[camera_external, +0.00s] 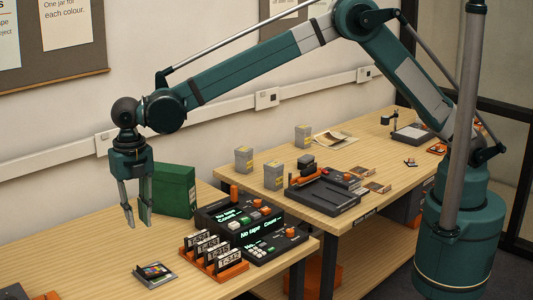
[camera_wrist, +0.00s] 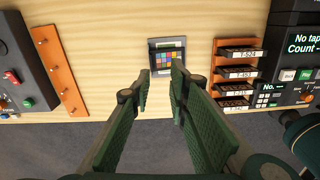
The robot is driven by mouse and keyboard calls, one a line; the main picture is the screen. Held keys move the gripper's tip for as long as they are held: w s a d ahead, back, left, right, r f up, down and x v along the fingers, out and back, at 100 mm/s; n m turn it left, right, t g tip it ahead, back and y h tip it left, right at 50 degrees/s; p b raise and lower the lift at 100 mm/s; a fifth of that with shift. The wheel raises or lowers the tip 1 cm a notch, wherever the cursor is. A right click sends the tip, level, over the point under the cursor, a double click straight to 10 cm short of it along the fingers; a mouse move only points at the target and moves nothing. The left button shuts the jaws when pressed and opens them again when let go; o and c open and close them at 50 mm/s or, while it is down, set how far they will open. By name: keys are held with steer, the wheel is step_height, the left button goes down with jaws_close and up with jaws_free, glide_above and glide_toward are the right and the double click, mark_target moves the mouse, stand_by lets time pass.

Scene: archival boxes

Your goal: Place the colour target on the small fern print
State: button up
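The colour target (camera_external: 155,272) is a small card of coloured squares near the front edge of the near table. In the wrist view the colour target (camera_wrist: 167,55) lies on a grey holder or card (camera_wrist: 167,41), ahead of the fingertips. My gripper (camera_external: 136,224) is open and empty, pointing down above the table, behind and to the left of the target. In the wrist view my gripper (camera_wrist: 160,82) shows a clear gap between its fingers, apart from the target. I cannot make out the small fern print; small cards (camera_external: 377,187) on the far table are too small to read.
An orange rack with labelled tapes (camera_external: 213,256) stands right of the target, beside a black console (camera_external: 240,226). A green box (camera_external: 174,190) stands behind. The wrist view shows an orange pegged strip (camera_wrist: 60,72) at left. Grey boxes (camera_external: 274,176) stand on the far table.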

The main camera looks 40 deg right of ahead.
steer(key=w+d+r+m, duration=0.3)
steer(key=w+d+r, duration=0.15)
steer(key=d, duration=0.35)
steer(key=w+d+r+m+t+y, duration=0.1)
steer(key=w+d+r+m, duration=0.15)
steer(key=d+r, duration=0.4)
steer(key=w+d+r+m, duration=0.3)
steer(key=w+d+r, duration=0.1)
steer(key=d, duration=0.6)
steer(key=d+r+m+t, duration=0.1)
steer(key=d+r+m, duration=0.3)
steer(key=d, duration=0.8)
steer(key=d+r+m+t, duration=0.1)
steer(key=d+r+m, duration=0.3)
steer(key=d, duration=0.9)
steer(key=s+d+r+m+t, duration=0.1)
steer(key=s+d+m, duration=0.35)
steer(key=d, duration=0.65)
steer(key=s+d+m+t, duration=0.1)
steer(key=s+d+m, duration=0.4)
steer(key=d, duration=0.7)
steer(key=s+d+f+m+t, duration=0.1)
steer(key=s+d+f+m, duration=0.2)
steer(key=s+d, duration=0.4)
steer(key=s+d+f+m+t+h, duration=0.1)
steer(key=s+d+f+m, duration=0.3)
steer(key=s+d, duration=0.4)
steer(key=shift+s+d+m, duration=0.15)
steer(key=shift+m, duration=0.75)
